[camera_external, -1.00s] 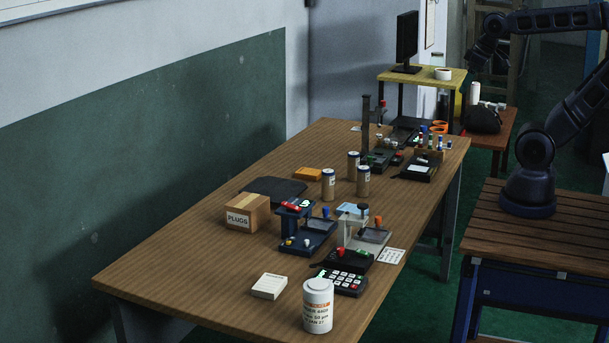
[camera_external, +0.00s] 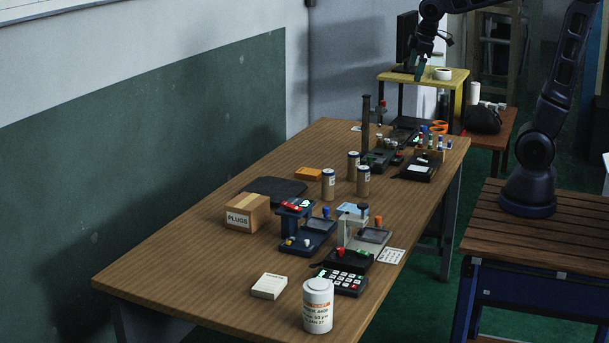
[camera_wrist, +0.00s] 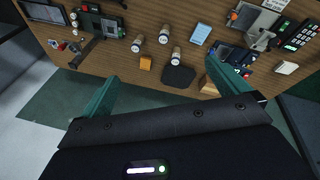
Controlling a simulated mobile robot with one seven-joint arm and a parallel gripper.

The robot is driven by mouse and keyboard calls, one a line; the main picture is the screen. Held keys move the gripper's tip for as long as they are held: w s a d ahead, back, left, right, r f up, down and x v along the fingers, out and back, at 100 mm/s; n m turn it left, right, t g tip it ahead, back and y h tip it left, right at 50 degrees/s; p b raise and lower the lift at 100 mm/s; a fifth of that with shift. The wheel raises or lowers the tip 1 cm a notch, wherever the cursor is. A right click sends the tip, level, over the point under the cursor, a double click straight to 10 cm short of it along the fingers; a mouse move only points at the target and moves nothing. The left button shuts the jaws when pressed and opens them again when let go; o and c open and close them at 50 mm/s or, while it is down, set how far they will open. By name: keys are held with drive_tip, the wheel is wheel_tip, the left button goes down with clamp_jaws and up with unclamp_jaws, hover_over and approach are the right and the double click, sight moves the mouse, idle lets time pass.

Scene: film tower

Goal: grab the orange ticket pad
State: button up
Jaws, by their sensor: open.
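The orange ticket pad (camera_external: 308,174) lies flat on the wooden table, left of the cardboard rolls and behind the dark flat pad. It also shows in the wrist view (camera_wrist: 145,63), small and in full sight, ahead of the space between my fingers. My gripper (camera_external: 420,68) is high up at the far end, above the small yellow-topped stand, well away from the pad. In the wrist view my gripper (camera_wrist: 160,85) shows two green fingers spread wide with nothing between them.
Paper-wrapped rolls (camera_external: 328,185) stand close to the pad's right. A dark flat pad (camera_external: 273,190) and a PLUGS box (camera_external: 247,212) lie nearer the front. A thin dark post (camera_external: 366,125) rises behind. A monitor (camera_external: 406,40) stands by my gripper.

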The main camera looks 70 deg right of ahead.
drive_tip(key=w+d+f+n+g, duration=0.1)
drive_tip(key=w+f+n, duration=0.25)
drive_tip(key=w, duration=0.85)
drive_tip(key=n+g+h, duration=0.2)
drive_tip(key=n+h, duration=0.1)
drive_tip(key=n, duration=0.7)
hover_over(309, 171)
drive_tip(key=a, duration=0.3)
drive_tip(key=f, duration=3.7)
drive_tip(key=shift+s+d, duration=0.1)
drive_tip(key=shift+s, duration=0.2)
drive_tip(key=shift+w+x, duration=0.2)
drive_tip(key=shift+x, duration=2.45)
drive_tip(key=shift+d, duration=0.15)
drive_tip(key=c, duration=0.9)
